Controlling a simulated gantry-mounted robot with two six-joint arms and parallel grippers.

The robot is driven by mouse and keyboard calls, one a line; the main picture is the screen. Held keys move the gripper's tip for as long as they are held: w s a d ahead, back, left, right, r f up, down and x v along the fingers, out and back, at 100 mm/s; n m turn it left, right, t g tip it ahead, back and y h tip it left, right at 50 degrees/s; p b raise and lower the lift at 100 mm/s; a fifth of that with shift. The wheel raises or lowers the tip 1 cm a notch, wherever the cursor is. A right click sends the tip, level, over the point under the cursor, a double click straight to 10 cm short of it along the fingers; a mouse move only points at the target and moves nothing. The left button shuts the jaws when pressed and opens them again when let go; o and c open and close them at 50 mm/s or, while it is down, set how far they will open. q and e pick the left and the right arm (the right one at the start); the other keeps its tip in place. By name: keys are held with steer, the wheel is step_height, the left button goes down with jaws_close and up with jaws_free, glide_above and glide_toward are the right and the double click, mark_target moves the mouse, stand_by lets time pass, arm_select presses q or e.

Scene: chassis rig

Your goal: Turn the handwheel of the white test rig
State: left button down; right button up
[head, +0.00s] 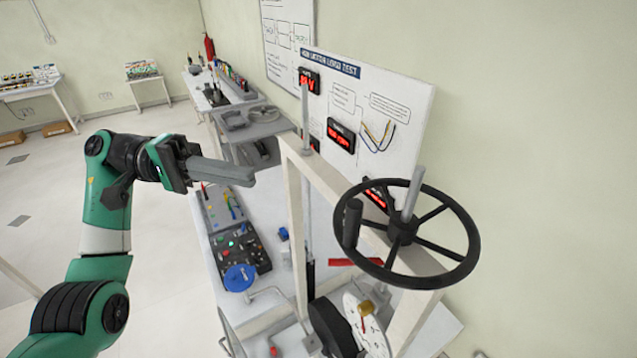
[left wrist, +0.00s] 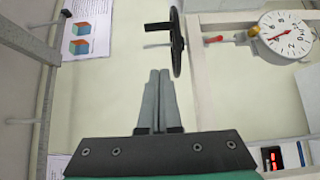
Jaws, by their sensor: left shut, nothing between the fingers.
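The black handwheel (head: 462,218) sits on top of the white test rig (head: 296,205) at the right of the head view. It has several spokes, a grey shaft through its hub and an upright handle knob (head: 352,222) on its near left rim. My left gripper (head: 250,176) is shut and empty, left of the wheel and apart from it. In the left wrist view the gripper fingers (left wrist: 158,72) lie together, and the handwheel (left wrist: 175,42) shows edge-on just beyond their tips. The rig's white frame (left wrist: 198,85) stands to the right there. My right gripper is not in view.
A white dial gauge (head: 366,330) sits low in the rig; it also shows in the left wrist view (left wrist: 286,35). A panel with red displays (head: 385,100) stands behind the rig. A board with coloured parts (head: 228,235) lies on the bench left of it. Open floor lies at the left.

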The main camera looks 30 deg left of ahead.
arm_select(q)
steer(key=d+p, duration=0.6)
steer(key=d, duration=0.7)
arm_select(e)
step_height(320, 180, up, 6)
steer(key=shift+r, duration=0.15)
arm_select(q)
steer(key=shift+w, duration=0.1)
